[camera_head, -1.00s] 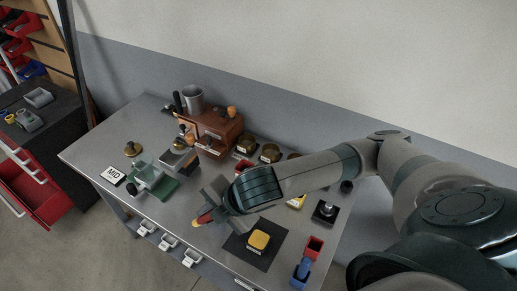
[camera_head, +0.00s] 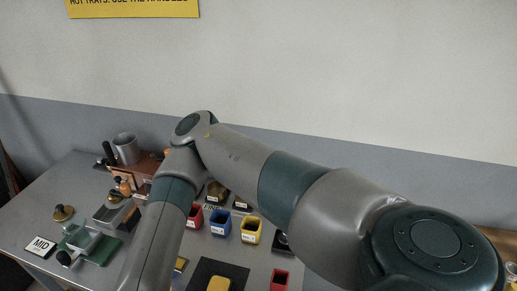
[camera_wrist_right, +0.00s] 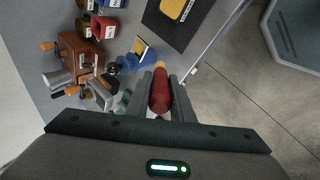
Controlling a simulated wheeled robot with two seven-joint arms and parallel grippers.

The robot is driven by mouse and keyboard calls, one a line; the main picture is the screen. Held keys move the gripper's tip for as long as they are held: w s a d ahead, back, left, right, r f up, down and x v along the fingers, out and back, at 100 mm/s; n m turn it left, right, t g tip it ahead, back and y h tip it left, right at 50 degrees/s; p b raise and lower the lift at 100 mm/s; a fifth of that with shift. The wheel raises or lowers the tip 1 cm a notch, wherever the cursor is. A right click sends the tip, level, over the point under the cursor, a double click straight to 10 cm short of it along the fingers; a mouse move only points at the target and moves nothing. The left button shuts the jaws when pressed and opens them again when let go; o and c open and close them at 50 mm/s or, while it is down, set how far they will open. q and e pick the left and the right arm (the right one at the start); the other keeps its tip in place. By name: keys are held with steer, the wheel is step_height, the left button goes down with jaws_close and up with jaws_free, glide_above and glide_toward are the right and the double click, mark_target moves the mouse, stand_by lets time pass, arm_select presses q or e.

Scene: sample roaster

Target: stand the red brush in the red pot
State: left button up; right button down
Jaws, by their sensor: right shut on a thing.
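The red pot (camera_head: 194,216) stands on the bench at the left end of a row with a blue pot (camera_head: 221,223) and a yellow pot (camera_head: 251,230); my arm passes just left of it. A red pot with a pale label also shows in the wrist view (camera_wrist_right: 103,28). My right gripper (camera_wrist_right: 161,80) is shut on the red brush (camera_wrist_right: 160,98), whose pale yellowish end points away from the wrist. The gripper and brush are outside the head view, below its lower edge. The brush is apart from the pot. My left gripper is in neither view.
A black mat with a yellow block (camera_head: 219,284) lies at the front. Another red container (camera_head: 280,279) is at the right. A brown machine with a grey cup (camera_head: 126,148), a green-based device (camera_head: 91,246) and a MID card (camera_head: 40,246) occupy the left. The wall is behind.

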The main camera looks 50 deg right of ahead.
steer(key=w+d+r+m+g+h+b, duration=0.2)
steer(key=w+d+m+g+h+b, duration=0.1)
steer(key=d+m, duration=0.6)
steer(key=shift+w+d+m+g+b, duration=0.15)
steer(key=shift+d+m+g+b, duration=0.2)
steer(key=shift+m+g+b, duration=0.4)
steer(key=shift+n, duration=0.25)
